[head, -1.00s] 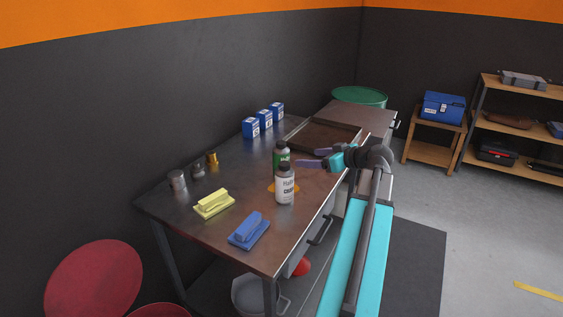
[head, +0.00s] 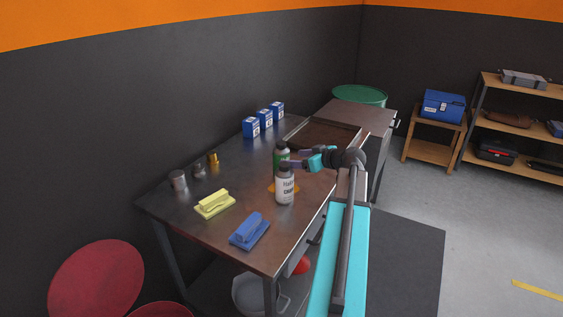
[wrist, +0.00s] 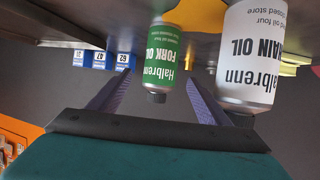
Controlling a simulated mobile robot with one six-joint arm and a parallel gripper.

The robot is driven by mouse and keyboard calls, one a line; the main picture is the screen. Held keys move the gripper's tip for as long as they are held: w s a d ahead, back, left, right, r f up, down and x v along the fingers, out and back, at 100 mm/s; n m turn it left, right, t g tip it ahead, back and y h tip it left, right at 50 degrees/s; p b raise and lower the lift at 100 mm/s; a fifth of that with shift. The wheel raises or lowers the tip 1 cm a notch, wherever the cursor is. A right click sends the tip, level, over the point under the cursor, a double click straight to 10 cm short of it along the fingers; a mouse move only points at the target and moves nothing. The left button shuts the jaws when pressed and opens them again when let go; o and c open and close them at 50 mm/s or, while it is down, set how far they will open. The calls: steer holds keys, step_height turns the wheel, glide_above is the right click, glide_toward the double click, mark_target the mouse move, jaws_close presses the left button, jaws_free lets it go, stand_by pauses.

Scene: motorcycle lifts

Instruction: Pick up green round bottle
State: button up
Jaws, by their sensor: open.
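The green round bottle (head: 281,154) stands upright on the metal workbench, partly hidden behind a white bottle (head: 285,187) in the head view. In the wrist view, which looks upside down, the green bottle (wrist: 162,58) reads "Fork Oil" and lies between the two purple fingers. My gripper (head: 291,159) is open with its fingers at the bottle; it also shows in the wrist view (wrist: 157,98). No firm contact with the green bottle is visible. The white bottle (wrist: 248,55) is close to the right-hand finger in the wrist view.
The workbench (head: 225,230) also holds a yellow block-like item (head: 215,204), a blue one (head: 249,231), blue boxes (head: 265,118) at the back and small metal parts (head: 178,180). A shallow brown tray (head: 324,134) lies beyond my gripper.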

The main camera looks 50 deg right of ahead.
mark_target(287, 157)
steer(key=shift+w, duration=0.1)
steer(key=p+x, duration=0.2)
steer(key=x, duration=0.2)
steer(key=shift+w+r, duration=0.1)
steer(key=shift+w, duration=0.05)
steer(key=shift+w+f, duration=0.2)
steer(key=shift+w, duration=0.2)
stand_by(0.4)
steer(key=c, duration=1.4)
steer(key=shift+c, duration=0.2)
steer(key=shift+r, duration=0.1)
